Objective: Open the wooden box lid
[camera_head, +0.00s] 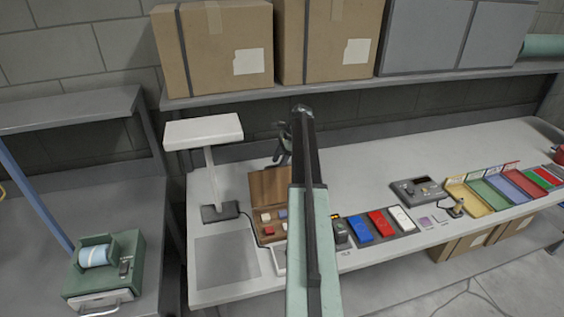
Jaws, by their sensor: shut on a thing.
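A brown wooden box (257,238) sits on the grey workbench, left of the middle, partly behind my arm. Its lid (265,185) stands raised at the back, and the inside shows several small red, white and blue pieces. My gripper (279,160) is at the upper right edge of the lid, with its dark fingers pointing down. It appears shut on the lid's edge. My arm hides the right side of the box and lid.
A white lamp (205,132) stands just left of the box, and a grey mat (226,260) lies in front of it. Coloured blocks (380,222) and a grey control unit (418,190) are at right. A shelf with cardboard boxes (213,45) hangs above.

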